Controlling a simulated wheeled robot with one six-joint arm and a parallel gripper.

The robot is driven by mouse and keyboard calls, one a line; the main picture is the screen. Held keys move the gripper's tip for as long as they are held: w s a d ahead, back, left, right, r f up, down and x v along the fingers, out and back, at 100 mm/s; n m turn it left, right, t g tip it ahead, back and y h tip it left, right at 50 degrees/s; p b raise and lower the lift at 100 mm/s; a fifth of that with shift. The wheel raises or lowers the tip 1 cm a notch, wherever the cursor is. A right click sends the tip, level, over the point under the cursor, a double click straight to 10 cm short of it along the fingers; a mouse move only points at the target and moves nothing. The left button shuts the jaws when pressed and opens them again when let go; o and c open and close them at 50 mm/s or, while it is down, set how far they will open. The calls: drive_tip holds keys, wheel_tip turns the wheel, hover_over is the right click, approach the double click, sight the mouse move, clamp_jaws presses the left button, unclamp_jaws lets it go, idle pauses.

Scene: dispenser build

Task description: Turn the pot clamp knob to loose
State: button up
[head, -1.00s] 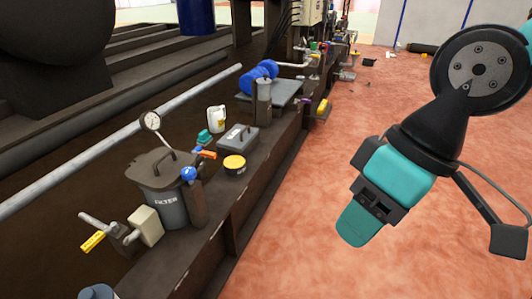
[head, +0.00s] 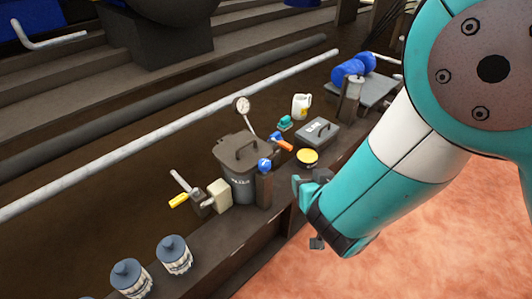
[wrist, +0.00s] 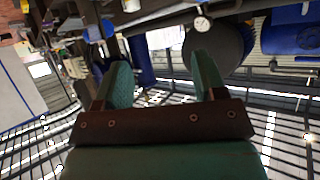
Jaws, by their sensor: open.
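The grey lidded filter pot (head: 240,165) stands on the dark ledge in the head view. A blue round knob (head: 264,165) sits on a dark post (head: 264,190) at the pot's right side; I take it for the clamp knob. Its turn position is too small to tell. My gripper (head: 302,188) is to the right of the knob and apart from it, partly hidden by my arm. In the wrist view my gripper (wrist: 162,80) has its two teal fingers spread, with nothing between them. The knob cannot be made out there.
A pressure gauge (head: 242,104) rises behind the pot. A yellow-handled lever (head: 179,200) and a beige box (head: 220,194) are at its left. A yellow-topped tin (head: 307,157) and a grey case (head: 318,132) stand at its right.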

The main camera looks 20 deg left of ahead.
sight(266, 166)
drive_tip(key=s+a+f+n+y, duration=0.2)
drive_tip(key=s+a+y, duration=0.1)
drive_tip(key=a, duration=0.1)
drive_tip(key=x, duration=1)
drive_tip(key=b+x, duration=0.1)
drive_tip(key=x, duration=0.4)
drive_tip(key=shift+a+f, duration=0.15)
drive_tip(key=shift+f, duration=0.25)
drive_tip(key=shift+x, duration=0.8)
drive_tip(key=shift+r, duration=0.1)
drive_tip(key=shift+g, duration=0.3)
drive_tip(key=c, duration=0.9)
